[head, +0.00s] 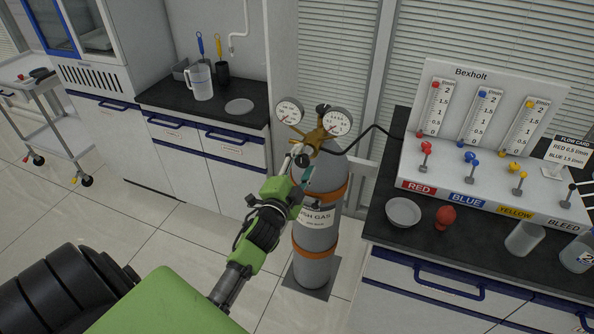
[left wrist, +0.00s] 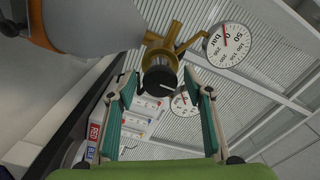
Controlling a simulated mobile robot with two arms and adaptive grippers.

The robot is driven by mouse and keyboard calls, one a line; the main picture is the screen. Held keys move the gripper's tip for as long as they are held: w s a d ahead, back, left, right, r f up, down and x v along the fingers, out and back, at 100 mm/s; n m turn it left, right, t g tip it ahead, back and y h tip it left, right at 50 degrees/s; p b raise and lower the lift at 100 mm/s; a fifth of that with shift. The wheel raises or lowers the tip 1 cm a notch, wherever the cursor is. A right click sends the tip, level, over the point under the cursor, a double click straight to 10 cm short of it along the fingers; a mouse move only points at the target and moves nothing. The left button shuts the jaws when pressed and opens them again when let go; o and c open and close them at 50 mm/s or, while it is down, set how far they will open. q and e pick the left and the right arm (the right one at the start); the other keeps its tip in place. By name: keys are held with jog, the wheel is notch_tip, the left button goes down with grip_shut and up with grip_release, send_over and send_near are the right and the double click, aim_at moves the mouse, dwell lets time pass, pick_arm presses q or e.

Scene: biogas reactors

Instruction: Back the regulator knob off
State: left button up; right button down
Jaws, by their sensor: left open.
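The brass regulator (head: 318,136) sits on top of the grey gas cylinder (head: 316,255), with two round gauges (head: 289,111) on it. In the left wrist view, the regulator knob (left wrist: 160,80) is a dark round cap with a white line, on the front of the brass body. My left gripper (head: 302,170) is just in front of the regulator. Its teal fingers are open, one on each side of the knob in the left wrist view (left wrist: 162,88); I see no contact. In the head view the gripper hides the knob. My right gripper is not in view.
A black hose runs from the regulator to the panel. Floor left of the cylinder is clear.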

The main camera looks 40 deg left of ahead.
pick_arm(q)
jog(key=v, duration=1.1)
jog(key=shift+s, duration=0.35)
jog(key=shift+d, duration=0.15)
jog(key=s+d+f+n+g+h, duration=0.1)
jog(key=s+d+f+g, duration=0.2)
jog(key=f, duration=0.9)
jog(key=s+d+f+n+g+h, duration=0.1)
jog(key=s+d+f+g, duration=0.15)
jog(key=f, duration=0.85)
jog(key=s+d+f+n+g+h, duration=0.1)
jog(key=s+d+f+n+g, duration=0.15)
jog(key=f, duration=0.95)
jog(key=s+d+f+g+h, duration=0.1)
jog(key=s+d+f+g, duration=0.3)
jog(key=s+f, duration=0.95)
jog(key=s+f+n+g, duration=0.1)
jog(key=s+f+g, duration=0.1)
jog(key=s, duration=0.7)
jog(key=s+f+n+g, duration=0.2)
jog(key=s+f, duration=0.3)
jog(key=s, duration=0.5)
jog(key=shift+s+a+f+g, duration=0.3)
jog(key=shift+s+a+f, duration=0.05)
